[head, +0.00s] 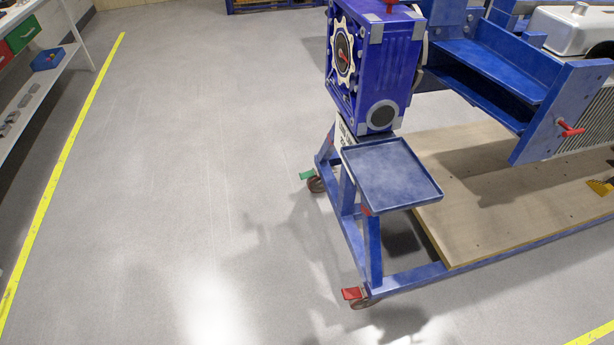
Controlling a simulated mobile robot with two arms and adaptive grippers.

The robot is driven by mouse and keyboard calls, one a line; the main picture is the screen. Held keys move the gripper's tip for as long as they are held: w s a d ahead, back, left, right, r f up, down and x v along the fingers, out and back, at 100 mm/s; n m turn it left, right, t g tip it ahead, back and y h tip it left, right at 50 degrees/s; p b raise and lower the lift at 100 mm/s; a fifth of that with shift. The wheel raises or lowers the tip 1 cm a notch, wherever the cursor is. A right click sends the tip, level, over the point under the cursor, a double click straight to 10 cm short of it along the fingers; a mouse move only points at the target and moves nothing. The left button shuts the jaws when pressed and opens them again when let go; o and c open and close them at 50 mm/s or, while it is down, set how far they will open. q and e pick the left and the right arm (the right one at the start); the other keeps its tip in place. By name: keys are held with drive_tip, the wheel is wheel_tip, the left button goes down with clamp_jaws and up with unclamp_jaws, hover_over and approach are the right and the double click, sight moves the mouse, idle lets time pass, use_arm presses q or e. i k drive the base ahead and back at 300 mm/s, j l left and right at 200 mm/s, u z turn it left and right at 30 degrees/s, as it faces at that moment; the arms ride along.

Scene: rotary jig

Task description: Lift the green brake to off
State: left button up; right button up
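The green brake (307,175) is a small pedal on the caster (316,185) at the far left foot of the blue jig frame (352,229). It sticks out to the left, close to the floor. Whether it is up or down is too small to tell. A red brake pedal (352,293) sits on the near caster (362,303) of the same frame. Neither of my grippers shows in the head view.
A blue tray (392,174) juts from the frame below a blue gearbox (393,75). A wooden deck (478,228) fills the frame's base. The grey floor (180,170) left of the jig is clear up to a yellow line (62,160) and shelves (40,82).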

sight(312, 173)
drive_tip(key=z, duration=0.6)
drive_tip(key=i+j+z, duration=0.3)
drive_tip(key=j+z, duration=0.3)
drive_tip(key=j, duration=0.15)
drive_tip(key=i+j+z, duration=0.1)
drive_tip(key=j+z, duration=0.2)
drive_tip(key=j, duration=0.15)
